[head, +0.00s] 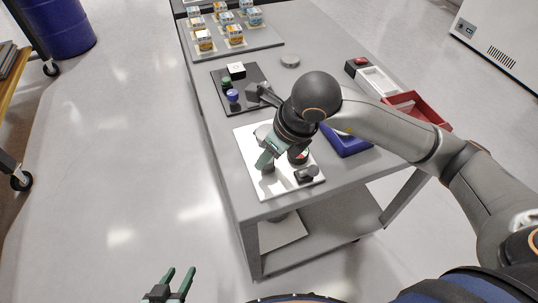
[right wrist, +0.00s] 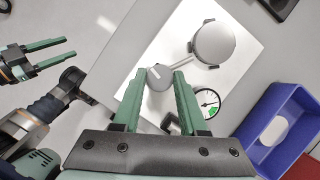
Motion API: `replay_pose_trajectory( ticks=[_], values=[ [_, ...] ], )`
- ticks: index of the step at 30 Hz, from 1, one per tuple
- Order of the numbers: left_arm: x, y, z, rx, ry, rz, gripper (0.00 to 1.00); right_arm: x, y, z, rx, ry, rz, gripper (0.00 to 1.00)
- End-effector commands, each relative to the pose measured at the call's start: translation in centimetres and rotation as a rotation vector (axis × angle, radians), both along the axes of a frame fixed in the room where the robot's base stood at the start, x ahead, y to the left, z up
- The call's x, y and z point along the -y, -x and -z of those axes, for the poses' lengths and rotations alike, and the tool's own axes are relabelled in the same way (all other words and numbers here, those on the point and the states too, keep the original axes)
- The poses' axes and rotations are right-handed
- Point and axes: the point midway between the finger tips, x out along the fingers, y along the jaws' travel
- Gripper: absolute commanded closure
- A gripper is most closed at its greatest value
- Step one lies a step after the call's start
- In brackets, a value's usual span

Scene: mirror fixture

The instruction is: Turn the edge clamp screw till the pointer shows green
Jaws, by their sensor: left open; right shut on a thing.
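A white plate (head: 282,187) on the grey table carries the fixture. In the right wrist view, a grey screw knob (right wrist: 159,78) with a white line sits between the fingertips of my right gripper (right wrist: 160,76), which is shut on it. A dial (right wrist: 208,102) with a green sector lies just right of the fingers; its pointer is too small to read surely. A round grey disc (right wrist: 214,42) stands above the dial. In the head view my right gripper (head: 266,161) partly covers the fixture. My left gripper (head: 179,272) is open and empty, low beside the table.
A blue bin (head: 346,143) and a red tray (head: 418,108) stand right of the plate. A dark mat (head: 256,104) with small coloured parts lies behind it. Several small boxes (head: 235,36) stand at the far end.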

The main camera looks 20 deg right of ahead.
Motion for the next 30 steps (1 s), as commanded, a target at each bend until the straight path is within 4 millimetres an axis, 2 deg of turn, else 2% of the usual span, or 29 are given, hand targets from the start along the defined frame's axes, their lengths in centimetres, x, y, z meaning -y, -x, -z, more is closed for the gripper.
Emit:
replay_pose_trajectory(
  ticks=[8, 20, 21, 28, 30],
  values=[
    [-0.07, 0.05, 0.35, 0.001, -0.002, 0.001, 0.5, -0.03, 0.01, -0.04, 0.0, 0.0, 0.062, 1.0],
    [-0.27, 0.75, 0.7, -0.013, -0.003, -0.003, 0.5, -0.01, 0.0, -0.08, 0.0, 0.001, 0.066, 1.0],
    [-0.28, 0.74, 0.7, -0.013, -0.003, -0.003, 0.5, -0.01, 0.0, -0.08, 0.0, 0.001, 0.066, 0.54],
    [-0.3, 0.69, 0.68, -0.012, -0.005, -0.003, 0.5, -0.02, 0.01, -0.04, -0.001, 0.0, 0.066, 0.28],
    [-0.3, 0.65, 0.65, -0.011, -0.004, -0.003, 0.5, -0.02, 0.02, -0.03, -0.001, 0.0, 0.066, 0.28]
  ],
)
